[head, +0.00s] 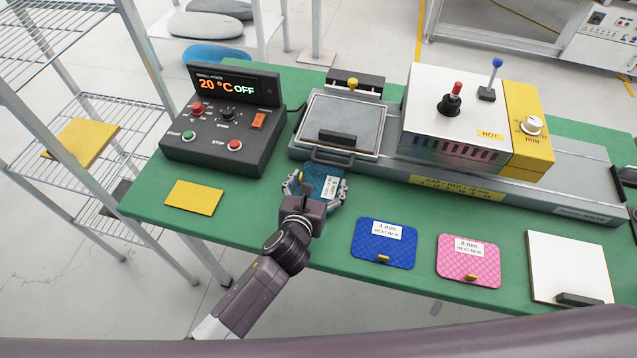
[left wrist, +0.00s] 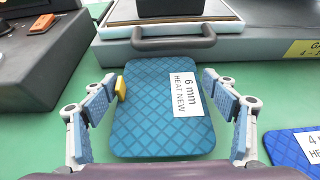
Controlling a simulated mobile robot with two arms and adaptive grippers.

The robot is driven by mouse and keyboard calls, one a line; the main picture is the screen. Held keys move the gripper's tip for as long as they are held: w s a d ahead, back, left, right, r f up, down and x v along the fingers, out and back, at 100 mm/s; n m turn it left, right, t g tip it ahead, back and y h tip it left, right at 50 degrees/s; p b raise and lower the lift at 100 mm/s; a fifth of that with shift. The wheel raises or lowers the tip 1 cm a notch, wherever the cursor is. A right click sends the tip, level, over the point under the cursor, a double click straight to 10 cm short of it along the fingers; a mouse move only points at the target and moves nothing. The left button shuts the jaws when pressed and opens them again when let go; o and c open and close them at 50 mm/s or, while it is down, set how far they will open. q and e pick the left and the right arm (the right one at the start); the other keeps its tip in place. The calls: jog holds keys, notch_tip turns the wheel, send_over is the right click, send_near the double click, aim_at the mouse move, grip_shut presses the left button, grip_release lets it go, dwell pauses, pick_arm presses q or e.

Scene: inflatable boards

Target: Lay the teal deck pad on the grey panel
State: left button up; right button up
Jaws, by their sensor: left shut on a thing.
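The teal deck pad (head: 326,184) has a cross-hatched top, a white label reading 6 mm and a yellow tab. My left gripper (head: 316,188) is shut on it, with a finger at each side edge; the left wrist view shows the pad (left wrist: 160,110) between the fingers (left wrist: 165,100). The pad is just in front of the tray handle; its exact height above the table is unclear. The grey panel (head: 357,112) lies in the sliding tray behind it, with a dark block on its near part. My right gripper is not in view.
The press (head: 430,130) stands right of the panel, and a control box (head: 215,145) reading 20 °C OFF stands left. The tray handle (head: 332,160) sticks out forward. A yellow plate (head: 194,197), blue pad (head: 375,245), pink pad (head: 470,265) and white board (head: 567,258) lie on the green table.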

pick_arm(q)
jog(key=shift+f, duration=0.65)
jog(key=shift+f, duration=0.2)
jog(key=o, duration=0.8)
jog(key=shift+o, duration=0.2)
